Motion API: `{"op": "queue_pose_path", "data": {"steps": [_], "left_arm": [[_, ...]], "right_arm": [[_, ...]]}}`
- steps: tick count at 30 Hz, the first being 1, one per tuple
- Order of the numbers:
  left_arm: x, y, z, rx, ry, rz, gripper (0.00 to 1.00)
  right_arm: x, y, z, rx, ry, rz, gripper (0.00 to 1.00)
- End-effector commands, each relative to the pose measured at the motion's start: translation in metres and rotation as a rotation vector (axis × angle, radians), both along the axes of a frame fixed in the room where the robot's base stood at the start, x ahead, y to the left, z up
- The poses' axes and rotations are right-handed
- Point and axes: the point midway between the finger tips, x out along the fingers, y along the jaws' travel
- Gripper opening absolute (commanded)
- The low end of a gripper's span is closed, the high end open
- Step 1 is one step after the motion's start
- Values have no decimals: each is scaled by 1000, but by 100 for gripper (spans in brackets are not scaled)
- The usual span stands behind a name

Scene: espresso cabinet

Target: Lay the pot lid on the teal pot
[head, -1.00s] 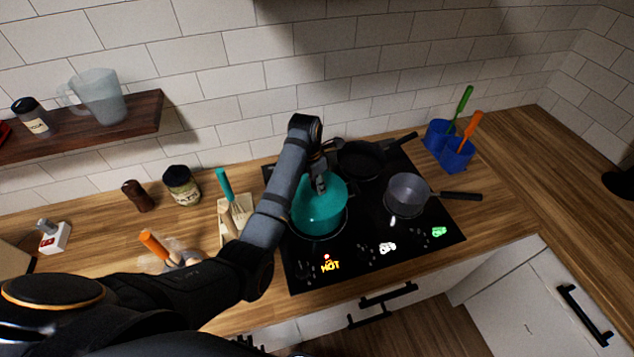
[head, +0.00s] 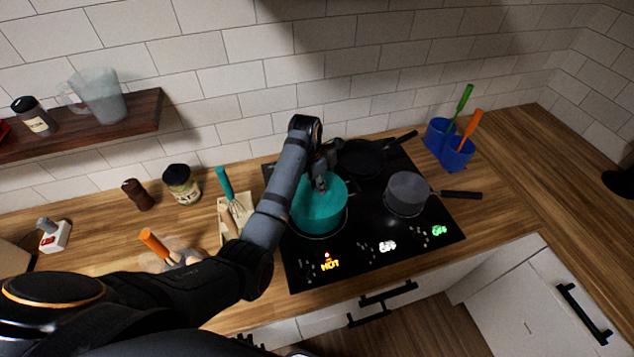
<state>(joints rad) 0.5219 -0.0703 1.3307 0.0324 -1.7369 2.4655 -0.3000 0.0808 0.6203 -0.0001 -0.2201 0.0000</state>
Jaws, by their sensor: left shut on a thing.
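The teal pot (head: 318,226) stands on the front left part of the black cooktop. The teal pot lid (head: 328,200) is over the pot's mouth, close to the rim. The two are nearly the same colour, so I cannot tell whether the lid fully touches the rim all round. My left gripper (head: 322,183) points down over the pot and is shut on the lid at its top. The gripper and arm hide the lid's knob and the pot's left and back edges. My right gripper is not in view.
A black frying pan (head: 362,157) is behind the pot, and a grey saucepan (head: 408,193) is to its right. Blue holders (head: 457,155) with utensils stand at the back right. The right counter is clear.

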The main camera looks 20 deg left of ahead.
Motion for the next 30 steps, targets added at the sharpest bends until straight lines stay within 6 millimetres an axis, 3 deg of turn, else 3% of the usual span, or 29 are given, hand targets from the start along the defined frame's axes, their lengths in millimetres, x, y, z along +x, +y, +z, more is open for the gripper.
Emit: {"op": "queue_pose_path", "data": {"steps": [14,15,18,20,27,30], "left_arm": [[0,0,-3,0,0,0,0],[0,0,-3,0,0,0,34],[0,0,-3,0,0,0,47],[0,0,-3,0,0,0,56],[0,0,-3,0,1,0,58],[0,0,-3,1,1,0,71]], "right_arm": [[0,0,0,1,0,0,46],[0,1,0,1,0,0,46],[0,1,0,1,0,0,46],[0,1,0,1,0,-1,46],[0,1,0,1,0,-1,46],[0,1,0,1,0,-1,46]]}}
